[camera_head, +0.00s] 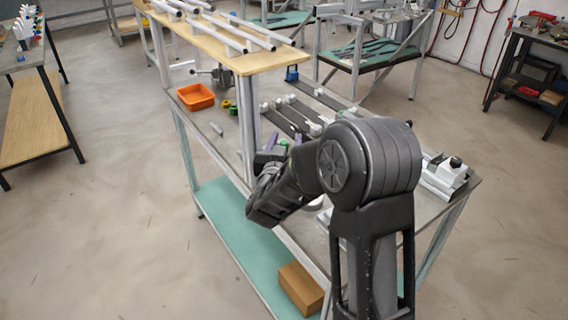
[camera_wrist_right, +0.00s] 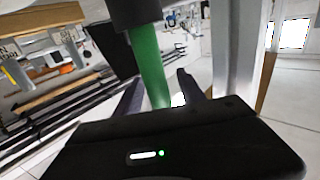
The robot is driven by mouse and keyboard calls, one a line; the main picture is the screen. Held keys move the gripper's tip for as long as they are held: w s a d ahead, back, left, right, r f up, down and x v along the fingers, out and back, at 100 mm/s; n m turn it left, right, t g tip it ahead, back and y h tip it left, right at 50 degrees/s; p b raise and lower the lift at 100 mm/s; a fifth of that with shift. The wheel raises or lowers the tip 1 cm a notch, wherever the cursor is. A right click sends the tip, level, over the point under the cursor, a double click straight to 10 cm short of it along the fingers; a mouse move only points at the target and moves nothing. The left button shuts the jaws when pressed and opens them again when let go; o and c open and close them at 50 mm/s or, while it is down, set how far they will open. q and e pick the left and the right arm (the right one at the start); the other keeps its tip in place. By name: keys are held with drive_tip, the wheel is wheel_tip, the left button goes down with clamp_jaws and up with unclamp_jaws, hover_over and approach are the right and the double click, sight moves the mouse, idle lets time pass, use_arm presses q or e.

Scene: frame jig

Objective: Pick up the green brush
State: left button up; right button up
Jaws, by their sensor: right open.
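The green brush shows in the right wrist view as a green handle (camera_wrist_right: 149,62) with a dark, wide part at its upper end. In the head view only a small green bit of the brush (camera_head: 284,143) shows at the end of my right arm. My right gripper (camera_wrist_right: 160,92) is open, with one finger on each side of the green handle. In the head view my right gripper (camera_head: 281,146) is over the workbench, partly hidden by its own wrist. I cannot tell whether a finger touches the handle. My left gripper is not in view.
The workbench (camera_head: 205,120) carries an orange bin (camera_head: 195,97), dark rails (camera_head: 290,118) and a white-grey fixture (camera_head: 443,176). A raised wooden shelf (camera_head: 225,50) with metal tubes stands on posts at the left. A cardboard box (camera_head: 300,288) sits on the lower shelf.

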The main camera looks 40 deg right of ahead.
drive_tip(key=shift+c, duration=0.4)
clamp_jaws()
